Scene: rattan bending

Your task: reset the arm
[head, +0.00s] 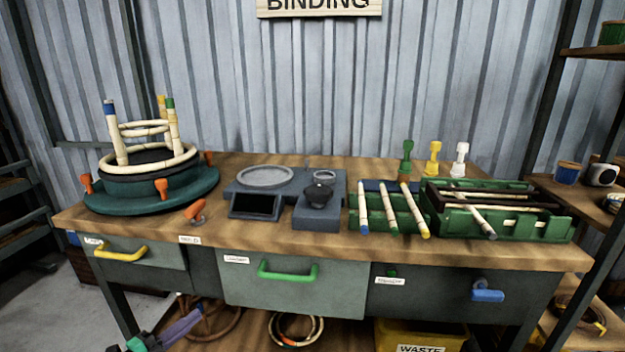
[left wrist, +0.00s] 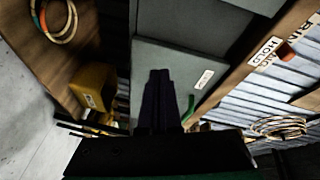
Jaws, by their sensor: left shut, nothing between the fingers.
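My left gripper (head: 190,318) is low at the bottom left of the head view, below the workbench top and in front of the lower shelf. Its dark fingers are together and empty; they also show in the left wrist view (left wrist: 158,80), in front of a grey drawer front (left wrist: 185,60). My right gripper is in neither view. The workbench (head: 310,248) has drawers with a yellow handle (head: 120,254), a green handle (head: 288,271) and a blue handle (head: 488,292).
On the bench stand a round green jig (head: 150,197) with a rattan frame, a grey scale (head: 265,178) and a green rack (head: 505,222) with sticks. Below are rattan coils (head: 296,328) and a yellow waste bin (head: 420,337). Floor (head: 45,295) at the left is clear.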

